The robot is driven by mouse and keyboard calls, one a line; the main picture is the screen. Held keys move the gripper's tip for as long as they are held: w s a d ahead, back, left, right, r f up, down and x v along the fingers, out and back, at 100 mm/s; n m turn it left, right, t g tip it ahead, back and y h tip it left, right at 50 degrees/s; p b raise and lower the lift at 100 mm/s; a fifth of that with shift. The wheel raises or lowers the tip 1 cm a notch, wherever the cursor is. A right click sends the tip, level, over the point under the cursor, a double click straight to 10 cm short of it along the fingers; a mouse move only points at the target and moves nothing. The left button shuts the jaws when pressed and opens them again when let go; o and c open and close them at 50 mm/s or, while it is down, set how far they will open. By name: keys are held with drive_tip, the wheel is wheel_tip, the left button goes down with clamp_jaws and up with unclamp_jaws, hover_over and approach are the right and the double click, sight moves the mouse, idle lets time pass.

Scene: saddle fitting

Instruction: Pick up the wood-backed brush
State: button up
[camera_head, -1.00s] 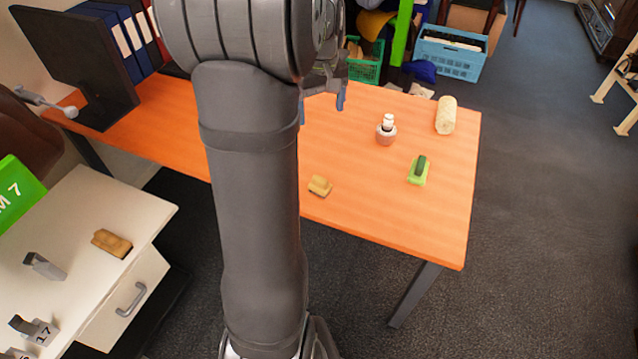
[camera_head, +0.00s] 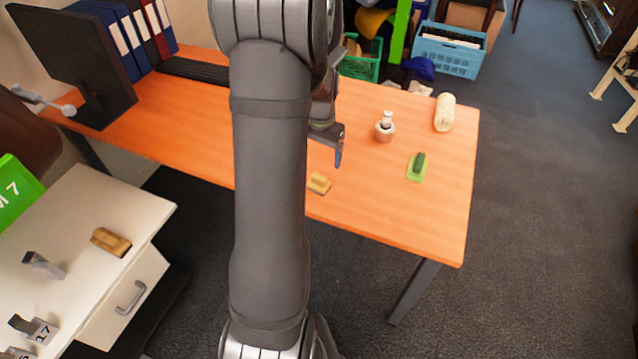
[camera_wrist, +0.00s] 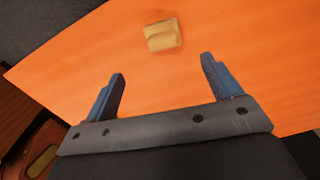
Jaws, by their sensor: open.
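The small wood-backed brush (camera_head: 319,183), tan and block-shaped with a raised grip, lies on the orange table near its front edge. In the wrist view the brush (camera_wrist: 162,36) is just beyond my fingertips, roughly centred between them and apart from both. My gripper (camera_wrist: 163,68) is open and empty, its two blue fingers spread. In the head view my gripper (camera_head: 338,155) hangs above the table, up and slightly right of the brush; my arm partly hides it. Another brown, wood-like brush (camera_head: 111,241) lies on the white cabinet at the left.
A monitor (camera_head: 75,70) and binders are at the back left. Table around the tan brush is clear.

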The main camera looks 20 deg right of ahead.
sight(320, 177)
wheel_tip(320, 177, down, 7)
drive_tip(key=shift+r, duration=0.15)
drive_tip(key=shift+w+a+f, duration=0.1)
drive_tip(key=shift+w+f, duration=0.05)
drive_tip(key=shift+f, duration=1.2)
drive_tip(key=shift+w+a+f, duration=0.1)
drive_tip(key=shift+f, duration=1.25)
drive_tip(key=shift+d, duration=0.1)
drive_tip(key=c, duration=1.1)
drive_tip(key=shift+r, duration=0.15)
